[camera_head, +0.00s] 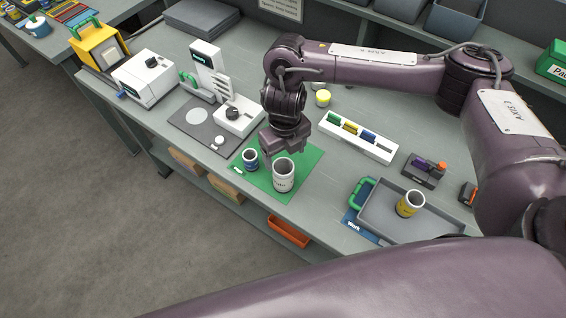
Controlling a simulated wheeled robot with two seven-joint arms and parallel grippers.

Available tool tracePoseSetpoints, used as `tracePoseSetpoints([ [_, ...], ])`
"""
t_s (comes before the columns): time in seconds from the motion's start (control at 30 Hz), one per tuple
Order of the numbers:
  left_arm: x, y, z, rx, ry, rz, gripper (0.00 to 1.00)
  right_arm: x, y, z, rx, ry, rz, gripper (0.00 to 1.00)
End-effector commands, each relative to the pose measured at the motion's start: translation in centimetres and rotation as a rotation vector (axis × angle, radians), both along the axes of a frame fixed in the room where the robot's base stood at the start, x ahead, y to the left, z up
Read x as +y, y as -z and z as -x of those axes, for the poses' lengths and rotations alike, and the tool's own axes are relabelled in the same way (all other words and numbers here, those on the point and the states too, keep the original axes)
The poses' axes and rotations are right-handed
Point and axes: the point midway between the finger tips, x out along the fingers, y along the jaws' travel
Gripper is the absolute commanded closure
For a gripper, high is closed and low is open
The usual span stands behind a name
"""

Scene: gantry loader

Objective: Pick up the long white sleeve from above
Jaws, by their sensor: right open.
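The long white sleeve (284,177) stands upright on the green mat (262,186), its open top facing up. A shorter blue-and-white sleeve (250,161) stands just left of it on the same mat. My right gripper (283,149) comes in from the right and points down, close above and behind the white sleeve's rim. It is open, and I see nothing held. Whether its fingers touch the rim cannot be told from this view. My left gripper is not in view.
A grey tray (430,226) holding a yellow-and-white sleeve (410,204) lies to the right. A white rack (357,137) with coloured pieces stands behind. A white device (240,116) on a grey plate stands left of the gripper. The bench's front edge is close to the mat.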

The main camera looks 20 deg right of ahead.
Motion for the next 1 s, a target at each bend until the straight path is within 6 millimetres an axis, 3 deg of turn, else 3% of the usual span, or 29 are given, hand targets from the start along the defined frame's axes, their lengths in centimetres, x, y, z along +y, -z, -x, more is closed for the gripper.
tracePoseSetpoints([
  [0.13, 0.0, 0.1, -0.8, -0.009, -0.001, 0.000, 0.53, 0.1, 1.7, 0.2, 0.005, 0.000, -0.002, 0.24],
  [0.37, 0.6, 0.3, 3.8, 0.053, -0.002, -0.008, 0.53, 0.4, 4.0, 0.3, 0.006, 0.001, -0.003, 0.24],
  [0.47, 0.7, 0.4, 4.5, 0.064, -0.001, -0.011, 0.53, 0.5, 5.3, 0.3, 0.007, 0.002, -0.002, 0.24],
  [0.6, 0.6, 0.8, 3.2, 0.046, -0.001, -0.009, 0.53, 0.5, 6.8, 0.2, 0.003, 0.000, -0.003, 0.24],
  [0.77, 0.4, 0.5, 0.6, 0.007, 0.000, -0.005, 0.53, 0.5, 7.1, 0.1, 0.000, -0.001, -0.001, 0.24],
  [0.9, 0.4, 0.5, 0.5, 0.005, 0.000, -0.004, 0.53, 0.5, 7.0, 0.1, -0.001, -0.001, -0.001, 0.24],
  [1.0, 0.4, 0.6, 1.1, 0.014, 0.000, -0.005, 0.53, 0.5, 7.0, 0.1, -0.001, -0.001, -0.001, 0.37],
])
